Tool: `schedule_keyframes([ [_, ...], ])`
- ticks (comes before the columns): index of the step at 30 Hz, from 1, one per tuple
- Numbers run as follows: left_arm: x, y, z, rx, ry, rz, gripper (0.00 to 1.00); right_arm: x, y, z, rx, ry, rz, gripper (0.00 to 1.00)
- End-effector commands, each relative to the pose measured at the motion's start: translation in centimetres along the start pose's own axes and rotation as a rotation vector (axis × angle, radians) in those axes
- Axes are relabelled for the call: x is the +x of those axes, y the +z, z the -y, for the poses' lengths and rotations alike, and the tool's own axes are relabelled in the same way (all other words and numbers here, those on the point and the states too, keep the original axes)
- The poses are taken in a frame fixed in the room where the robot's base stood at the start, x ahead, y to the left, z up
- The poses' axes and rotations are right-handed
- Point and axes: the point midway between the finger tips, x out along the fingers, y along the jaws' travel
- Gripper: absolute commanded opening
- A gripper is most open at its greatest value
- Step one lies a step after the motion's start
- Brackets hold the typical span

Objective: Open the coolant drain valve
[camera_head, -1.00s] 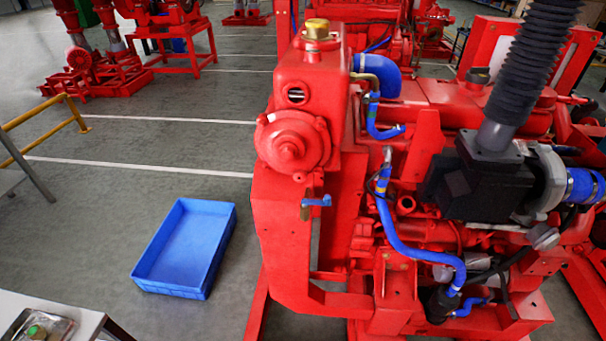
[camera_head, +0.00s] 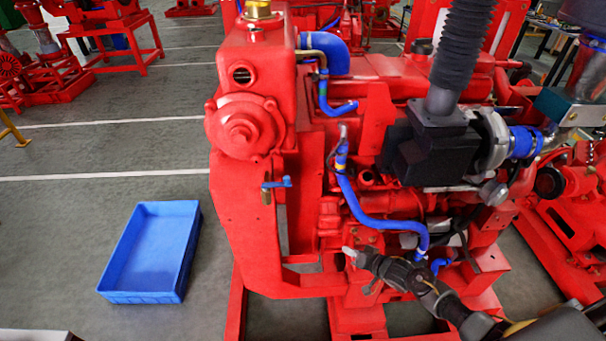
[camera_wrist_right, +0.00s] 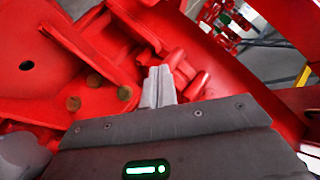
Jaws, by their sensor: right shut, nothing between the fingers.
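The coolant drain valve is a small brass tap with a blue lever handle (camera_head: 277,183), below the round red housing on the front of the red pumpset (camera_head: 240,125). Its blue lever points sideways to the right. My right gripper (camera_head: 350,252) comes in from the lower right, in front of the engine's lower side. It is shut and empty, below and to the right of the valve, well apart from it. In the wrist view the shut pale fingers (camera_wrist_right: 159,84) point at red metalwork with bolts; I cannot make out the valve there. My left gripper is not in view.
A blue crate (camera_head: 190,262) lies on the grey floor left of the pumpset. Blue hoses (camera_head: 380,224) and a dark filter housing (camera_head: 428,150) stick out on the engine side near my right arm.

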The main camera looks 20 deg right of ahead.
Motion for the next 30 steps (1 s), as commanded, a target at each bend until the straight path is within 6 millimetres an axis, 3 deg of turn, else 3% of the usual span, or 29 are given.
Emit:
schedule_keyframes([
  [1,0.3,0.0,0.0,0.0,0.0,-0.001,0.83,0.2,-5.3,4.1,0.04,-0.124,-0.032,0.0],
  [3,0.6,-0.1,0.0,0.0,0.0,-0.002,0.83,-0.8,-11.0,10.1,0.128,-0.301,-0.023,0.0],
  [6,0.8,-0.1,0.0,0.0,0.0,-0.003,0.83,-3.9,-16.9,17.2,0.267,-0.524,0.085,0.0],
  [9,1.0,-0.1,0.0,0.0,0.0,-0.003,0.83,-7.4,-19.6,22.4,0.372,-0.654,0.243,0.0],
  [12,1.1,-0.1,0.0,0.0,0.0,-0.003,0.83,-10.5,-20.9,25.7,0.449,-0.713,0.392,0.0],
  [19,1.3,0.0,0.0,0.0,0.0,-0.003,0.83,-14.8,-21.5,29.1,0.545,-0.728,0.606,0.0],
  [30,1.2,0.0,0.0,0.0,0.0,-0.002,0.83,-15.4,-21.5,29.5,0.564,-0.723,0.641,0.0],
])
